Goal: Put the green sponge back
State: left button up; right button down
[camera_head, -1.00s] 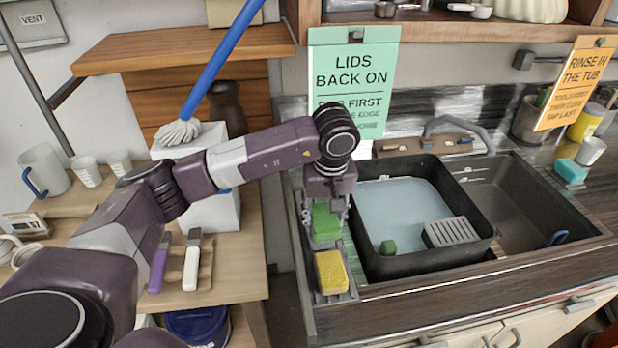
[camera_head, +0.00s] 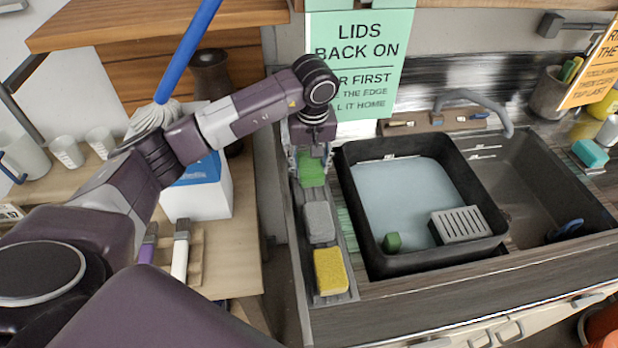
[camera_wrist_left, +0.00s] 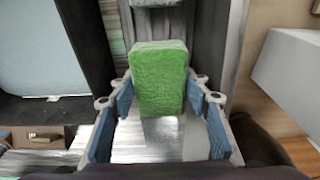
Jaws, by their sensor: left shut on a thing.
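The green sponge (camera_head: 312,172) is in my left gripper (camera_head: 312,160), above or in the far end of a narrow grey rack (camera_head: 350,238) at the sink's left edge. I cannot tell whether it touches the rack. In the left wrist view, the green sponge (camera_wrist_left: 160,78) stands between the blue-padded fingers of my left gripper (camera_wrist_left: 160,105). In the same rack, a grey sponge (camera_head: 320,222) sits in the middle and a yellow sponge (camera_head: 330,272) at the near end. My right gripper is not in view.
A black tub (camera_head: 440,262) of pale water stands right of the rack, with a small green block (camera_head: 391,242) and a grey slotted block (camera_head: 461,224) in it. A green sign (camera_head: 358,60) hangs behind. A white box (camera_head: 210,195) stands on the left table.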

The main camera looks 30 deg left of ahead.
pick_arm(q)
jog(key=shift+s+d+f, duration=0.15)
jog(key=shift+f, duration=0.05)
notch_tip(320, 180, down, 4)
jog(key=shift+f+b, duration=0.1)
jog(key=shift+b, duration=1.15)
jog(key=shift+f, duration=0.2)
jog(key=shift+r, duration=0.15)
jog(key=shift+f, duration=0.2)
jog(key=o, duration=0.8)
jog(key=shift+r, duration=0.2)
